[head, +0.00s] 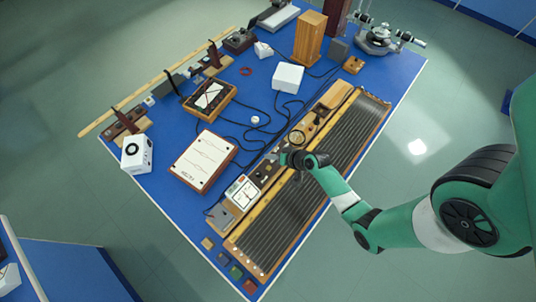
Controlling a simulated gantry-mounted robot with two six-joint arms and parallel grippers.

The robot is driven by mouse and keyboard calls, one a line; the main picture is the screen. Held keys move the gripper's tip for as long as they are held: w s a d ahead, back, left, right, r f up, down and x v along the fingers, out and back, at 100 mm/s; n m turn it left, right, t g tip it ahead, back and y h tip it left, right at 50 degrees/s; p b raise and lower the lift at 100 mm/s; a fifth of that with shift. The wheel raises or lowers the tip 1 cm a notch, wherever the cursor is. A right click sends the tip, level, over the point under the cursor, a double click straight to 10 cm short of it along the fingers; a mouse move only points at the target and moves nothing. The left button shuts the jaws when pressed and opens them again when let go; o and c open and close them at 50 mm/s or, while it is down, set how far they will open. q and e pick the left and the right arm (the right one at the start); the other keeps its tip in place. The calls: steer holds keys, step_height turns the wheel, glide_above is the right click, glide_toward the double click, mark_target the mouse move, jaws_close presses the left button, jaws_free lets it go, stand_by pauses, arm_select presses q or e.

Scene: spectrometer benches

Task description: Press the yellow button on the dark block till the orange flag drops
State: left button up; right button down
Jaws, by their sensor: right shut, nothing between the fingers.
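My right arm comes in from the right, and its gripper (284,158) hangs over the long instrument bench in the middle of the blue table. The gripper is shut and empty. A small dark block (262,174) with tiny light details lies just left of and below the fingertips in the picture. I cannot make out a yellow button or an orange flag on it; they are too small or hidden by the gripper. I cannot tell whether the fingertips touch anything. My left gripper is not in view.
A ribbed dark panel (325,165) in a wooden frame lies beside the gripper. A white meter (242,192), a white-topped board (203,158) and a white box (288,77) stand around. Black cables cross the table. A tall wooden block (310,38) stands at the back.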

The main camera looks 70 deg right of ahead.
steer(key=b, duration=0.8)
glide_above(269, 168)
steer(key=f, duration=0.5)
steer(key=s+f, duration=0.1)
steer(key=f, duration=0.1)
steer(key=shift+a+f, duration=0.1)
steer(key=shift+f, duration=0.8)
stand_by(0.5)
steer(key=shift+f+b, duration=0.4)
steer(key=shift+b, duration=0.1)
steer(key=shift+f+b, duration=0.35)
steer(key=shift+f, duration=0.1)
stand_by(0.4)
stand_by(0.3)
steer(key=shift+r+p, duration=0.85)
steer(key=shift+p, duration=0.05)
